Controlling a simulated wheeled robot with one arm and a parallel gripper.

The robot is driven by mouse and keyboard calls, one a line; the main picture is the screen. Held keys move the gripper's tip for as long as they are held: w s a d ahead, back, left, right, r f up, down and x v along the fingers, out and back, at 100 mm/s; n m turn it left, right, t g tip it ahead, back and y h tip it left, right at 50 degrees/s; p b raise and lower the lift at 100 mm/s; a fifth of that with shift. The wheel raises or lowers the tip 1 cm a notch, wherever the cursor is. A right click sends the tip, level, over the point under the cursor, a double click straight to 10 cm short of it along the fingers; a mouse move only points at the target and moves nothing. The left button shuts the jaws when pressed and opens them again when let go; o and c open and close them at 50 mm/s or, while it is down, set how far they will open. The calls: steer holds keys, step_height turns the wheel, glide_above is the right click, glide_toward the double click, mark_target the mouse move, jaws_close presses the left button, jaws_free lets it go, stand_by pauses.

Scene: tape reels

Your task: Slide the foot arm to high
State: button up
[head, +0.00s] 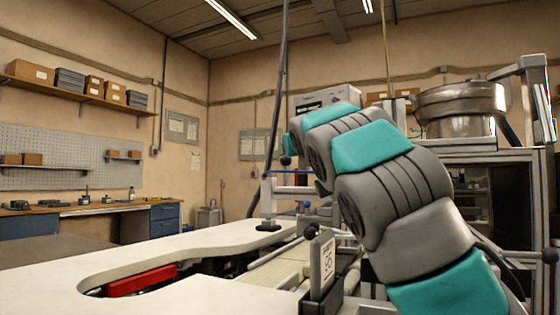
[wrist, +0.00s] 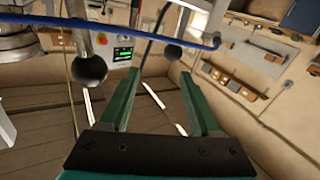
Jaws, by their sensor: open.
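I cannot single out the foot arm or a high mark with certainty. In the wrist view, my gripper (wrist: 160,76) is open, with two green fingers apart and nothing held between them. A dark ball knob (wrist: 172,52) shows just past the fingertips, near the right one; I cannot tell its depth. Another dark ball knob (wrist: 88,68) hangs on a metal rod (wrist: 79,28) left of the fingers. In the head view my arm hides much of the machine, and my gripper is not clearly visible.
A blue cable (wrist: 130,32) crosses the wrist view above the fingertips. In the head view, a pale curved table (head: 200,250) fills the front, with a red part (head: 140,281) in its cutout. A marked plate (head: 327,262) stands beside my arm. A metal bowl (head: 460,105) is at right.

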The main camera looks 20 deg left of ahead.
mark_target(283, 161)
steer(key=shift+w+a+f+n+y, duration=0.15)
steer(key=shift+w+a+f, duration=0.1)
steer(key=shift+a+f, duration=0.3)
steer(key=shift+w+a+f+n+y, duration=0.15)
steer(key=shift+w+a+f, duration=0.1)
steer(key=shift+a+f, duration=0.25)
steer(key=p+x, duration=0.4)
steer(key=x, duration=0.2)
steer(key=shift+w+a, duration=0.1)
steer(key=shift+w, duration=0.15)
steer(key=shift+w+a+p, duration=0.3)
steer(key=shift+w, duration=0.15)
steer(key=shift+f, duration=0.1)
jaws_close()
